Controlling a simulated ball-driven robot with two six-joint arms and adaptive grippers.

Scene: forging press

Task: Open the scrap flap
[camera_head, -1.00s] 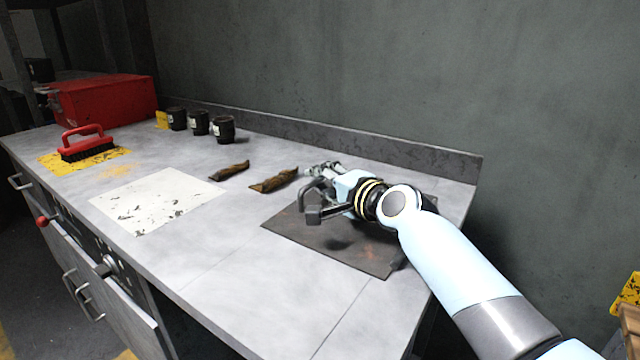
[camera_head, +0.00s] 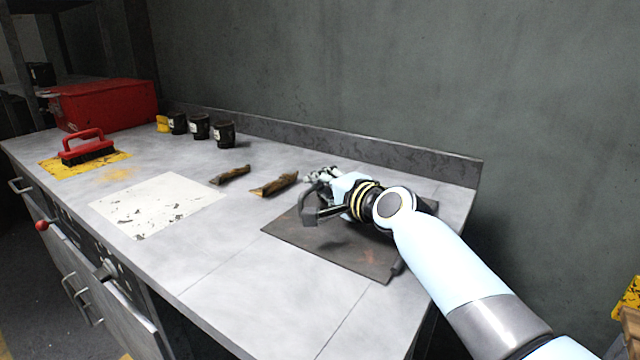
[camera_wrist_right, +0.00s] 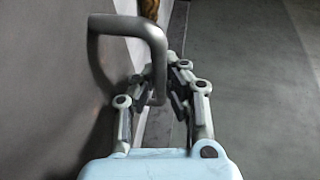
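The scrap flap appears to be the dark metal plate (camera_head: 330,246) lying flat at the right end of the bench. A grey bar handle (camera_head: 310,215) stands by its far left part, and shows in the right wrist view as a bent loop (camera_wrist_right: 128,24). My right gripper (camera_head: 318,174) is low over the plate, at the handle. In the right wrist view its fingers (camera_wrist_right: 163,72) lean in toward each other beside one leg of the loop. Whether they grip it I cannot tell. My left gripper is out of view.
Two brown scraps (camera_head: 275,184) lie left of the plate. A white worn sheet (camera_head: 155,203), a red brush (camera_head: 86,148), dark cups (camera_head: 198,127) and a red box (camera_head: 105,103) are farther left. A low backsplash (camera_head: 400,163) and wall run behind. The front of the bench is clear.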

